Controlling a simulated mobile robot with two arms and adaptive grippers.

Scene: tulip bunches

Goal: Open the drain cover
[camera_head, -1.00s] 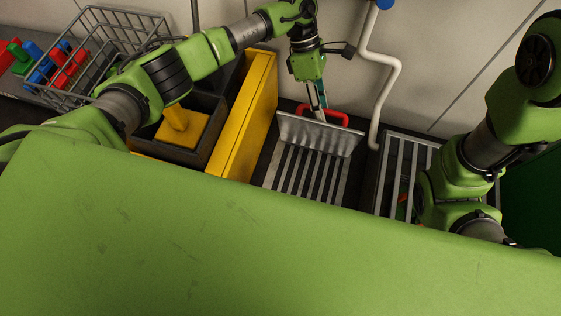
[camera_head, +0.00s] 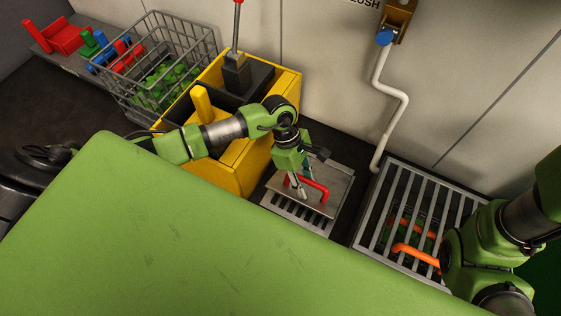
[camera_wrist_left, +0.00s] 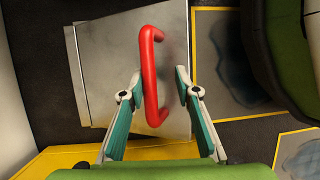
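The drain cover is a grey metal plate (camera_head: 335,178) with a red bar handle (camera_head: 312,188) on its top face. It lies over the back part of a slatted drain grate (camera_head: 290,212); I cannot tell whether it is fully flat. My left gripper (camera_head: 298,188) is at the handle, pointing down. In the left wrist view, its two fingers (camera_wrist_left: 158,78) are apart, one on each side of the red handle (camera_wrist_left: 150,50), with the plate (camera_wrist_left: 105,55) behind. No grip on the handle shows. My right arm is at the right edge; its fingers do not show.
A yellow bin (camera_head: 285,85) stands left of the drain, beside a wire basket (camera_head: 190,40). A white pipe (camera_head: 392,120) runs down the wall behind.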

